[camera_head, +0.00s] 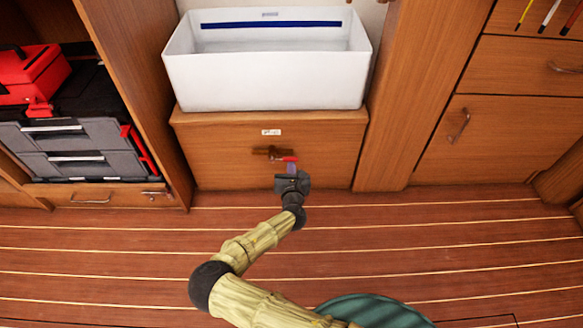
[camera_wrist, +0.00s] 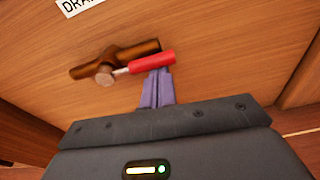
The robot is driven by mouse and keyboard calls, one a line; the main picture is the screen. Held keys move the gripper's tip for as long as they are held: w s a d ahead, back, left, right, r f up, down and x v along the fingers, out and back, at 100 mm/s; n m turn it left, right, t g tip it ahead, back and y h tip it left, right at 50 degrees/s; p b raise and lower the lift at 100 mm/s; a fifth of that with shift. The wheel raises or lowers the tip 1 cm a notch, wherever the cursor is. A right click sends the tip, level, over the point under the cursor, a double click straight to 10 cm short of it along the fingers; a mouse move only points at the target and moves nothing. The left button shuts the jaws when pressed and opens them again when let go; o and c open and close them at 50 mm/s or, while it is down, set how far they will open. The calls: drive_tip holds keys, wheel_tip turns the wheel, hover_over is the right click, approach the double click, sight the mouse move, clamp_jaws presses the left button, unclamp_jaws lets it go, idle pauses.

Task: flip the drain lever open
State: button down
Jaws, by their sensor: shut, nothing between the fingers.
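The drain lever has a red handle (camera_wrist: 152,61) that also shows in the head view (camera_head: 289,158). It sits on a brown valve body (camera_wrist: 125,55) fixed to the wooden front below the white basin, also in the head view (camera_head: 268,151). In the wrist view the handle points right and slightly up from its pivot, roughly along the valve body. My gripper (camera_wrist: 159,72) is shut and empty. Its purple fingertips are right at the underside of the handle near its free end; whether they touch it I cannot tell. They hide none of the pivot.
A white label (camera_head: 271,132) is above the valve. The white basin (camera_head: 267,85) stands on the wooden cabinet (camera_head: 215,160). Grey and red toolboxes (camera_head: 75,140) fill the left shelf. Drawers and a door with a handle (camera_head: 459,125) are at right. The plank floor (camera_head: 450,230) is mostly clear.

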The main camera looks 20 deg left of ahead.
wheel_tip(320, 180, up, 10)
drive_tip(key=p, duration=0.6)
drive_tip(key=shift+w, duration=0.2)
